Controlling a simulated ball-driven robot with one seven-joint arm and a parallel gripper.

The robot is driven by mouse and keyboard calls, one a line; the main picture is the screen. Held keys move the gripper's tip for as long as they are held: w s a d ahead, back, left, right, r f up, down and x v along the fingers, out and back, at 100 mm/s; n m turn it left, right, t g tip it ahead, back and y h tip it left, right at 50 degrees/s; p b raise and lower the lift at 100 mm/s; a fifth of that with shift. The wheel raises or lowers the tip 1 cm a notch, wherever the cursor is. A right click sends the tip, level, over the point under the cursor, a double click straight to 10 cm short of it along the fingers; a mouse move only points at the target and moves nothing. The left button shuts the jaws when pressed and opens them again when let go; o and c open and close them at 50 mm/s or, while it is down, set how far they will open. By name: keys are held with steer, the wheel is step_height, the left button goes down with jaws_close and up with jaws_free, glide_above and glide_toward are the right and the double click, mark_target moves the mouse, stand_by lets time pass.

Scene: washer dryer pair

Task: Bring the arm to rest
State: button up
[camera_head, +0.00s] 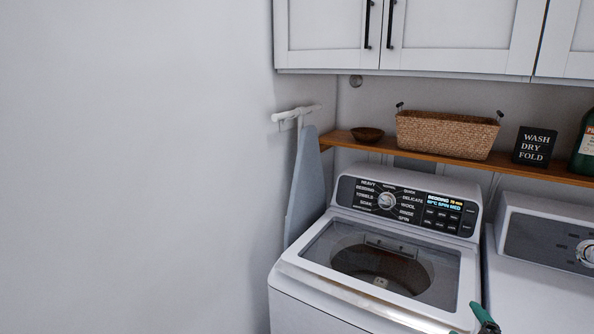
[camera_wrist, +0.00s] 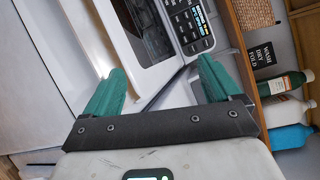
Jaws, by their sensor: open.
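My gripper shows in the wrist view (camera_wrist: 160,88), with its two green fingers spread wide and nothing between them. In the head view only part of my gripper (camera_head: 483,318) shows at the bottom edge, in front of the washer's right front corner. The white top-loading washer (camera_head: 340,300) stands at centre right with its see-through lid down and its panel lit. In the wrist view the washer (camera_wrist: 130,70) lies beyond the fingers, and they look apart from it. The rest of my arm is out of view.
The dryer (camera_head: 540,270) stands right of the washer. A wooden shelf (camera_head: 350,143) above holds a wicker basket (camera_head: 445,135), a bowl (camera_head: 367,134), a sign (camera_head: 534,146) and bottles (camera_wrist: 285,110). An ironing board (camera_head: 304,185) hangs left. Cabinets (camera_head: 455,35) are overhead.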

steer(key=s+a+f+n+g+y+b, duration=0.1)
steer(key=s+a+f+n+g, duration=0.4)
steer(key=s, duration=0.5)
steer(key=s+a+f+n+g+y+b, duration=0.1)
steer(key=s+a+f+n+g, duration=0.25)
steer(key=s+n, duration=0.5)
steer(key=s+a+f+n+g+y+b, duration=0.1)
steer(key=s+a+f+n+g, duration=0.25)
steer(key=s+f+n, duration=0.45)
steer(key=s+a+r+g, duration=0.1)
steer(key=s, duration=0.6)
steer(key=s+a+r+n+g, duration=0.1)
steer(key=s+a+r+g, duration=0.1)
steer(key=s, duration=0.6)
steer(key=shift+a+h+b, duration=0.15)
steer(key=shift+h+b, duration=0.25)
steer(key=shift+b, duration=0.05)
steer(key=shift+c, duration=0.4)
